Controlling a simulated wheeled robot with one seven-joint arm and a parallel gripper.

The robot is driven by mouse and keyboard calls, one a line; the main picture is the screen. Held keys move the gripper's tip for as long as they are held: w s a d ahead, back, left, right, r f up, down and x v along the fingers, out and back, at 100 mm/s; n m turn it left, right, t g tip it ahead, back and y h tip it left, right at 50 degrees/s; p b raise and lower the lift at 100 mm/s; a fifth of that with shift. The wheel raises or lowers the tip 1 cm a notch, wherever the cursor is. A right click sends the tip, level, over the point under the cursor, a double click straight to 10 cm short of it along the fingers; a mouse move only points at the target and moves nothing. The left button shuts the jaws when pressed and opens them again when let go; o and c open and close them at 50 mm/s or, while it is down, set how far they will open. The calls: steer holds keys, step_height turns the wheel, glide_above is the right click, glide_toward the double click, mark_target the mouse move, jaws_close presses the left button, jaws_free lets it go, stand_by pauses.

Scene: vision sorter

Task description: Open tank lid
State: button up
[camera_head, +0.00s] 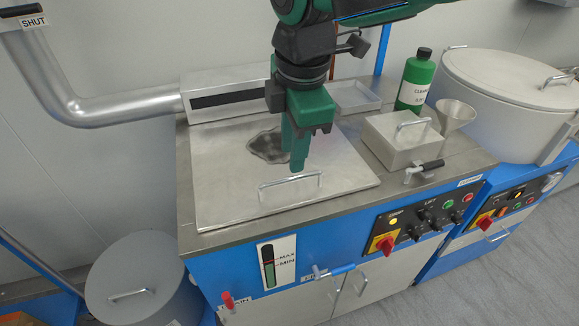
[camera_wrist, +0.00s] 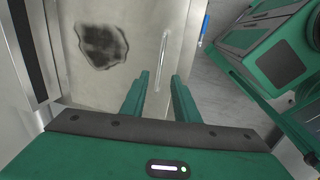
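The flat square metal lid (camera_head: 225,180) lies closed on top of the blue-fronted tank cabinet (camera_head: 232,276). It has a dark stain and a bar handle (camera_head: 290,184) near its front edge. My gripper (camera_head: 293,160) points down above the lid, just behind the handle, with its fingers apart. In the wrist view, my gripper (camera_wrist: 159,82) is open and empty, and the handle (camera_wrist: 164,52) shows just beyond the gap between the fingertips. The lid (camera_wrist: 130,15) and its stain also show there.
A metal box with a handle (camera_head: 400,142), a funnel (camera_head: 454,116), a green bottle (camera_head: 416,80) and a small tray (camera_head: 355,97) stand right of the lid. A pipe (camera_head: 120,105) with a SHUT sign is at left. A round-lidded vessel (camera_head: 510,80) is at far right.

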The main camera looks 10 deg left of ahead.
mark_target(290, 178)
steer(key=f, duration=0.4)
steer(key=w+f, duration=0.1)
steer(key=f, duration=0.1)
steer(key=shift+a+f, duration=0.2)
steer(key=shift+a, duration=0.1)
